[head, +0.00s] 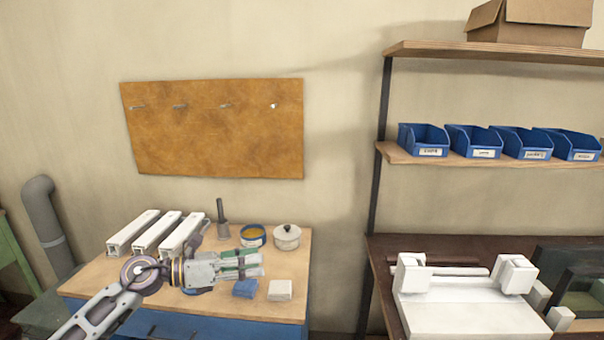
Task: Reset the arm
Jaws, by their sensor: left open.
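My left arm comes in from the lower left over the wooden-topped bench. My left gripper (250,264) is open, points to the right, and has nothing visible between its fingers. It hangs above the bench top (295,244), in front of the blue-rimmed tin and the lidded pot. Several white profiles (135,231) lie side by side at the bench's back left, behind my left arm. My right gripper is not in view.
A blue cloth (245,288) and a white block (280,290) lie near the bench front. A tin (253,236), a lidded pot (287,237) and a dark-handled tool (222,220) stand behind. A white clamp fixture (465,315) sits right, below shelved blue bins (423,140).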

